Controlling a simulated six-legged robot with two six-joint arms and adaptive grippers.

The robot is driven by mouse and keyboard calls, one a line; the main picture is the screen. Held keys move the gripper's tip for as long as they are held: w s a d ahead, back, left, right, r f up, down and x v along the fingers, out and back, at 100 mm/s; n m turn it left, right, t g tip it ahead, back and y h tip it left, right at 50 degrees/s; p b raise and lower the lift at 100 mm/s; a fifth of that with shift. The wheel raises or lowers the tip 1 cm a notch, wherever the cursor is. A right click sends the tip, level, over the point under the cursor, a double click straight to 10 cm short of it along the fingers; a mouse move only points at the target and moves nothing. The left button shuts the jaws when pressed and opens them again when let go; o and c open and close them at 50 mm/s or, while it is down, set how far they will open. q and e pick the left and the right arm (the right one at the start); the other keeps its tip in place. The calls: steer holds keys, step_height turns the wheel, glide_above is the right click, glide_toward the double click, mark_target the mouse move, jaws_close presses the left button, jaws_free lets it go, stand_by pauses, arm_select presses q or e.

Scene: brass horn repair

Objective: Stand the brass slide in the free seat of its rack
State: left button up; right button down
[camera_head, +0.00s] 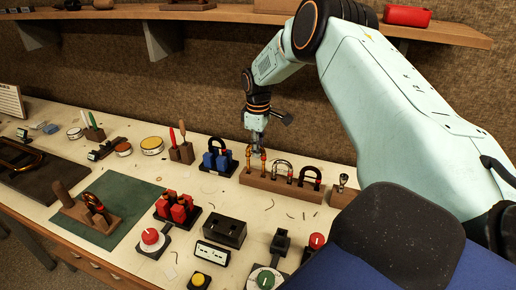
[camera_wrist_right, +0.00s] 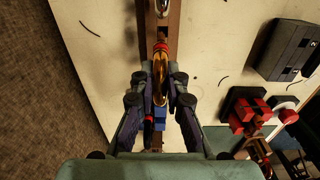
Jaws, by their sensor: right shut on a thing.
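The wooden rack (camera_head: 282,190) stands on the bench. A silver-coloured bow (camera_head: 282,164) and a dark red bow (camera_head: 312,173) stand upright in it. My right gripper (camera_head: 256,149) points down over the rack's left end, shut on the brass slide (camera_head: 249,160). The slide is upright; I cannot tell whether its lower ends are in the seat or just above it. In the right wrist view the slide (camera_wrist_right: 159,72) shows between the fingers of the gripper (camera_wrist_right: 163,100), in line with the rack (camera_wrist_right: 173,38). My left gripper is not in view.
A blue-blocked holder (camera_head: 217,159) stands close left of the rack. A red-blocked holder (camera_head: 177,209) and a black box (camera_head: 225,232) stand in front. A green mat (camera_head: 135,203) carries a wooden block with a curved brass piece. A shelf (camera_head: 230,14) runs behind, above.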

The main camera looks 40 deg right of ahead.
steer(key=shift+s+a+r, duration=0.15)
steer(key=shift+s+r, duration=0.25)
steer(key=shift+s, duration=0.05)
steer(key=shift+w+f, duration=0.35)
steer(key=shift+w, duration=0.05)
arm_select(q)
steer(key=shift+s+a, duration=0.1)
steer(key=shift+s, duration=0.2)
arm_select(e)
steer(key=shift+s, duration=0.35)
steer(key=shift+w+f, duration=0.3)
steer(key=shift+f, duration=0.35)
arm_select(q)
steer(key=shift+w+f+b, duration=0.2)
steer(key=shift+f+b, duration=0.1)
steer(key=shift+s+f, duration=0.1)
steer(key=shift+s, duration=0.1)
arm_select(e)
steer(key=shift+s+f, duration=0.15)
steer(key=shift+s, duration=0.1)
steer(key=shift+w+f+b, duration=0.2)
steer(key=shift+f+b, duration=0.1)
steer(key=shift+f, duration=0.15)
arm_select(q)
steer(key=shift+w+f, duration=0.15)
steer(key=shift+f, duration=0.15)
arm_select(e)
steer(key=shift+f, duration=0.15)
